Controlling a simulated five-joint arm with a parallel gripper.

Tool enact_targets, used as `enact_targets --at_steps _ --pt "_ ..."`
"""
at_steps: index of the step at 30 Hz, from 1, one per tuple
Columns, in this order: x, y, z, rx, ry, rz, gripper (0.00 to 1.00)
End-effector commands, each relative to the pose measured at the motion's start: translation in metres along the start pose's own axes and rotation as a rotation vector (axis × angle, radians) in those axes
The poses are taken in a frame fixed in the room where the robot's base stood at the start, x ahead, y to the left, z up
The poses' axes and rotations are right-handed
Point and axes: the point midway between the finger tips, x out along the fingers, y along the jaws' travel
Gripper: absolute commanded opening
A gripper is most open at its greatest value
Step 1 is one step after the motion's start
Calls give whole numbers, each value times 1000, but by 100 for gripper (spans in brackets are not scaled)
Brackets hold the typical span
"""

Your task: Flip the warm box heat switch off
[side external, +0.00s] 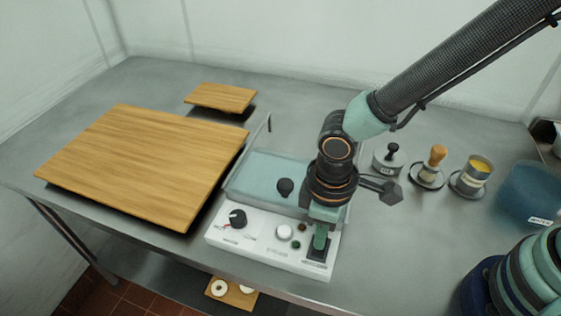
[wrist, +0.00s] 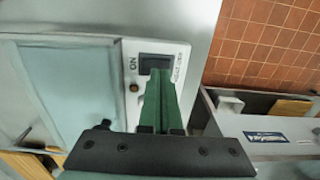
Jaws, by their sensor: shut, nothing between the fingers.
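The warm box (side external: 268,178) has a pale blue lid and a white front panel (side external: 262,246). The heat switch (side external: 318,254) is a dark rocker plate at the panel's right end. It also shows in the wrist view (wrist: 154,61), with an "ON" label beside it. My gripper (side external: 320,243) points down over the switch, green fingers shut and empty. In the wrist view its fingertips (wrist: 160,72) reach the switch's edge and cover part of it. I cannot tell whether they touch it or which way the rocker is tipped.
The panel also holds a black knob (side external: 238,217), a white button (side external: 284,231) and small lamps. A large wooden board (side external: 140,160) lies left. A stamp (side external: 390,156), a brush (side external: 435,160) and a yellow-topped jar (side external: 476,172) stand right. The table's front edge is close.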

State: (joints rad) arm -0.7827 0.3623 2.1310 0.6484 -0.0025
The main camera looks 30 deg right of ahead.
Motion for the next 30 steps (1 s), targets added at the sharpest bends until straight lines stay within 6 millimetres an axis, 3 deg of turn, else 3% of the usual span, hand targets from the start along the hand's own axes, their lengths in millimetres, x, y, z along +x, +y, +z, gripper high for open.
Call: enact_targets --at_steps 18,30 --pt "-46 0 -1 0 3 0 0" --pt "-53 0 0 0 0 0 0"
